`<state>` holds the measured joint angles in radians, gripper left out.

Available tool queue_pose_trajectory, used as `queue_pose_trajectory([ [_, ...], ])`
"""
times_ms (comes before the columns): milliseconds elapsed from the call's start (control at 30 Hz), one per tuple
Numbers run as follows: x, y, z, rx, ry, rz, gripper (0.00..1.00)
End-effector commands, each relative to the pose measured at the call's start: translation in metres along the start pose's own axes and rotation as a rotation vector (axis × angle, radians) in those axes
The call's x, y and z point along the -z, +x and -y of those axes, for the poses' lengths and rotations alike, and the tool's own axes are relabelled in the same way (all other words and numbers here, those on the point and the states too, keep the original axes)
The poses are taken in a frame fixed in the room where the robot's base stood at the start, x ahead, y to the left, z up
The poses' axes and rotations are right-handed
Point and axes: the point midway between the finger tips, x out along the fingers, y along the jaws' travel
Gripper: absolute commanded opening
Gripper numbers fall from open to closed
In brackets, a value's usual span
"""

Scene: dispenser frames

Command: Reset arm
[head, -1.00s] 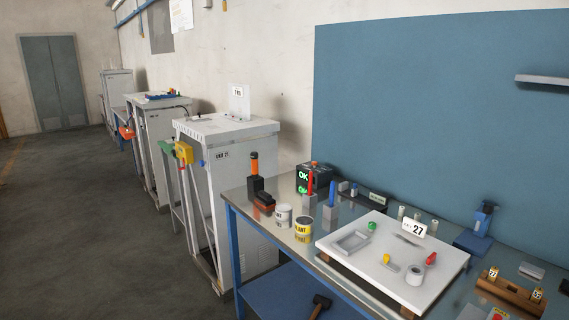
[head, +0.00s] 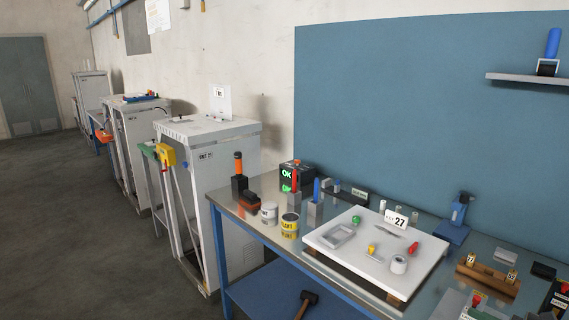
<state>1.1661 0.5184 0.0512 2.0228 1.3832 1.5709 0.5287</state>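No part of my arm or gripper shows in the head view. A workbench (head: 262,236) with a metal top and blue frame stands at the right. On it lies a white board (head: 322,243) with a "27" card (head: 396,220), a grey frame (head: 339,236), a green piece (head: 357,219), a yellow piece (head: 372,249), a red piece (head: 414,248) and a white roll (head: 398,264). Whether my gripper holds anything cannot be seen.
Two cans, white (head: 269,212) and yellow (head: 289,225), stand left of the board, near a black "OK" box (head: 290,174). White cabinets (head: 222,180) line the wall. A blue panel (head: 400,110) backs the bench. The grey floor (head: 75,220) at left is open.

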Motion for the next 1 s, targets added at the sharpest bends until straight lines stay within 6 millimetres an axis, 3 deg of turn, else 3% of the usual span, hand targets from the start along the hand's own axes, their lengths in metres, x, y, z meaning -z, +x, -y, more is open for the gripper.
queue_pose_trajectory([
  [167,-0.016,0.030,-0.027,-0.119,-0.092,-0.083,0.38],
  [367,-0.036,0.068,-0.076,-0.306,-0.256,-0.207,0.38],
  [600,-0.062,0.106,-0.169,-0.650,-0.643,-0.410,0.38],
  [800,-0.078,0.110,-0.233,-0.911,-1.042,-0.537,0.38],
  [1000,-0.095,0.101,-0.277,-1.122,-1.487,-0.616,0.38],
])
